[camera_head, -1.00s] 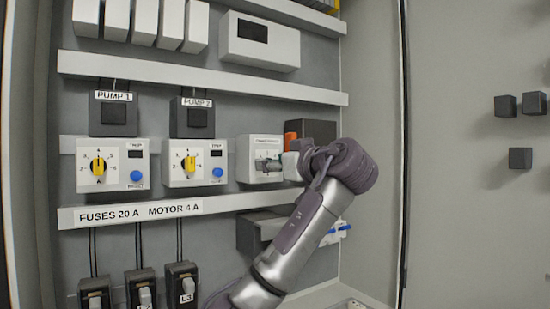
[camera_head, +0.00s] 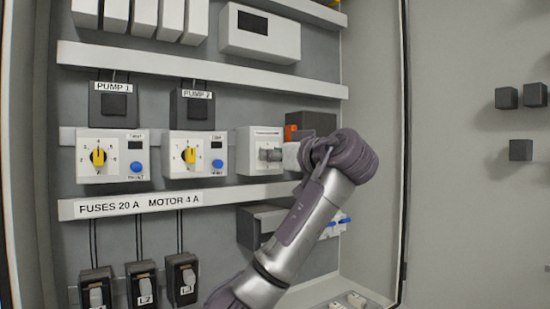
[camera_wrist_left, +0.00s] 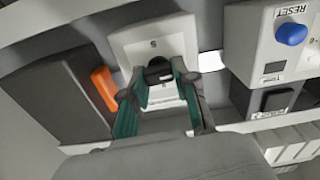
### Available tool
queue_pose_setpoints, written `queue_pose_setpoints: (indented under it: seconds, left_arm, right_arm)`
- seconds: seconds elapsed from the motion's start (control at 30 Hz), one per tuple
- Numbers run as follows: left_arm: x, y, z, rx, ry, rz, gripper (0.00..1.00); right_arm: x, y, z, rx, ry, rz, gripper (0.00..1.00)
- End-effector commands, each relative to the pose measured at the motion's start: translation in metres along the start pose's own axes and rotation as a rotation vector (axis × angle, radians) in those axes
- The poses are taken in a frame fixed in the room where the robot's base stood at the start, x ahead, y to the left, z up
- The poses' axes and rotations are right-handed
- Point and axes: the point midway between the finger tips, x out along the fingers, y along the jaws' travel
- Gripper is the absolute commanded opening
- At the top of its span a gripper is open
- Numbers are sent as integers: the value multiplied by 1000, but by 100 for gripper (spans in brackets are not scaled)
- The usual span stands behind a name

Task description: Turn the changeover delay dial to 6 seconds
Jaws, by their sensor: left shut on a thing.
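The changeover timer (camera_head: 247,134) is a white box at the right end of the middle device row, its small label unreadable. In the left wrist view the timer's white face (camera_wrist_left: 155,30) is upside down, and a dark dial knob (camera_wrist_left: 158,73) sits between the fingertips of my left gripper (camera_wrist_left: 158,84). The gripper is shut on this knob. My right gripper is not in view.
A dark box (camera_head: 317,123) with an orange part (camera_head: 291,133) stands close right of the timer. Two pump units with yellow dials (camera_head: 98,156) (camera_head: 190,155) and blue reset buttons are to the left. A labelled rail (camera_head: 225,193) runs below; fuses (camera_head: 182,280) hang lower left.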

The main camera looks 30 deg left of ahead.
Motion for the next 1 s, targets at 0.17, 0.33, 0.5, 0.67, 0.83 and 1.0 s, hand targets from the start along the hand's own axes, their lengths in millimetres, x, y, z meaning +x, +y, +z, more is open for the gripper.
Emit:
queue_pose_setpoints:
  seconds: [0.17,0.33,0.5,0.67,0.83,1.0]
  left_arm:
    - [0,1,2,134,0,2,0]
    - [-1,2,2,294,1,2,0]
    - [0,2,2,455,2,1,0]
    - [0,3,2,608,2,2,0]
    - [0,3,2,769,4,0,0]
    - [0,4,2,931,2,1,0]
  right_arm:
    - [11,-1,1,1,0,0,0]
    - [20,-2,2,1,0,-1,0]
    - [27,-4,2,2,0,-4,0]
    - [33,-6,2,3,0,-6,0]
    - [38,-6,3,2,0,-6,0]
    - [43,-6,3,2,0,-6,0]
